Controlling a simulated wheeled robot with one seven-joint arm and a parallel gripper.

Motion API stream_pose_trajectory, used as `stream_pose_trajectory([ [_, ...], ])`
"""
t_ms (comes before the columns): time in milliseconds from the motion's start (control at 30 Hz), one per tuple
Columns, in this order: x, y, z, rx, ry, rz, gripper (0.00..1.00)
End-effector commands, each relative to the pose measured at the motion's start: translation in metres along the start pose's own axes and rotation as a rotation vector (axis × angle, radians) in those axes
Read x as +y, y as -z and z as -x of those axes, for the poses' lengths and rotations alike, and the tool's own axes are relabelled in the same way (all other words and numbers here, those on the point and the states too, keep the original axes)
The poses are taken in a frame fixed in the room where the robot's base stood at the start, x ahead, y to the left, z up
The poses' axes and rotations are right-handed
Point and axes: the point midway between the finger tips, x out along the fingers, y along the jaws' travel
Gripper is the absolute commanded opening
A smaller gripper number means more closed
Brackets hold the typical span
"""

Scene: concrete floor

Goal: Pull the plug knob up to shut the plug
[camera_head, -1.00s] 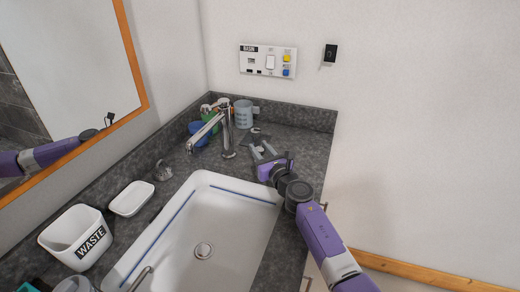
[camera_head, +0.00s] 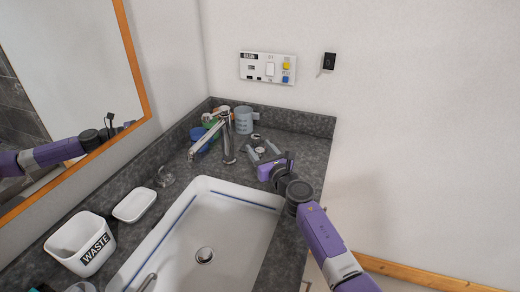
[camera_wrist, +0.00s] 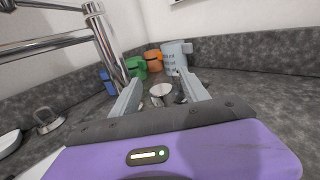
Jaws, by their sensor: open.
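My gripper (camera_head: 262,151) is open over the counter, to the right of the tap (camera_head: 228,137). In the wrist view its two grey fingers (camera_wrist: 160,98) are spread apart. A small round metal knob (camera_wrist: 160,91), which looks like the plug knob, shows between them without visible contact. It also shows small between the fingers in the head view (camera_head: 260,150). The white basin (camera_head: 232,215) lies in front, with a round metal plug (camera_head: 205,256) at its drain. I cannot tell the plug's exact height.
A grey cup (camera_head: 243,120), a green cup (camera_wrist: 136,68), an orange cup (camera_wrist: 153,60) and a blue cup (camera_wrist: 107,82) stand behind the tap. A soap dish (camera_head: 134,205) and waste bin (camera_head: 82,246) are at the left. A wall panel (camera_head: 268,67) hangs above.

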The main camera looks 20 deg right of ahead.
Motion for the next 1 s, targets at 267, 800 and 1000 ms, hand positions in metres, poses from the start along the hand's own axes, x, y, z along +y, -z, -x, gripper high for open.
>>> stream_pose_trajectory([
  [267,-0.001,-0.004,0.027,0.002,0.002,-0.002,0.53],
  [800,0.0,-0.001,0.078,-0.001,0.0,0.0,0.53],
  [1000,0.0,0.0,0.078,-0.001,0.0,0.0,0.53],
])
